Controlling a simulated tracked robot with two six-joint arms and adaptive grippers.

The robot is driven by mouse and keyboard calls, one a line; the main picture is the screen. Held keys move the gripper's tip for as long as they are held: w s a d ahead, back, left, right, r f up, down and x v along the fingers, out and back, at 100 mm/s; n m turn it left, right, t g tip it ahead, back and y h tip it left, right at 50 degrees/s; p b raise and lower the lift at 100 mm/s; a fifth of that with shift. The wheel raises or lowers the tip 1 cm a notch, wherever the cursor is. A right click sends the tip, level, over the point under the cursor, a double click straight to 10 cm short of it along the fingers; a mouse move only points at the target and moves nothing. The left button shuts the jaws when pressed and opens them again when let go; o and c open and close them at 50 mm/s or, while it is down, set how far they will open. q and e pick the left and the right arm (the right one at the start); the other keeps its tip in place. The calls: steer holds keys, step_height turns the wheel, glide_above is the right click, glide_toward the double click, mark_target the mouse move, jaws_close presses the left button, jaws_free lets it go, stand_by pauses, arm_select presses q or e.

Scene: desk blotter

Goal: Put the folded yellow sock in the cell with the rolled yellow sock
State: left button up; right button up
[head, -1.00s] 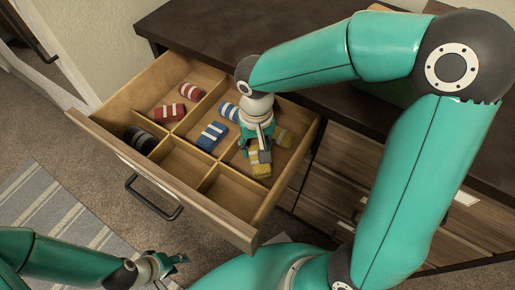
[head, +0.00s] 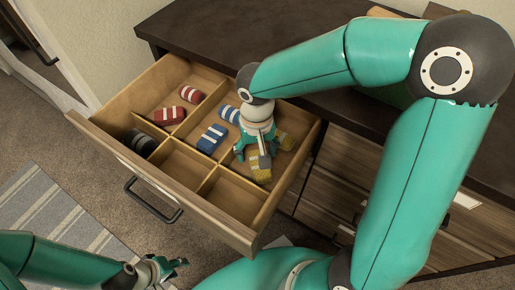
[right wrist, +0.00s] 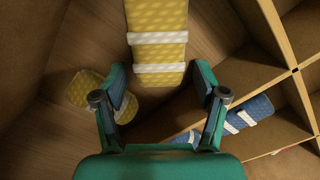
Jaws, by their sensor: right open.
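The folded yellow sock (head: 261,172) with white bands lies in the right-hand cell of the open drawer; in the right wrist view it (right wrist: 158,20) is long and flat, just beyond the fingertips. The rolled yellow sock (head: 285,140) lies in the same cell, towards the back right, and shows at the left in the right wrist view (right wrist: 82,88), partly hidden by a finger. My right gripper (head: 259,158) is open above the socks, its fingers apart and holding nothing. My left gripper (head: 174,265) is outside the drawer, low in the head view; its jaws are too small to read.
Wooden dividers split the drawer (head: 190,198) into cells. Blue socks (head: 212,137) lie left of the yellow ones, red socks (head: 169,115) further left, and a dark sock (head: 140,141) at the left front. The front middle and right cells are empty. A dark dresser top (head: 225,42) is behind.

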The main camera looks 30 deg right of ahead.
mark_target(257, 151)
step_height(257, 151, up, 12)
steer(key=p, duration=0.3)
steer(key=shift+p, duration=0.3)
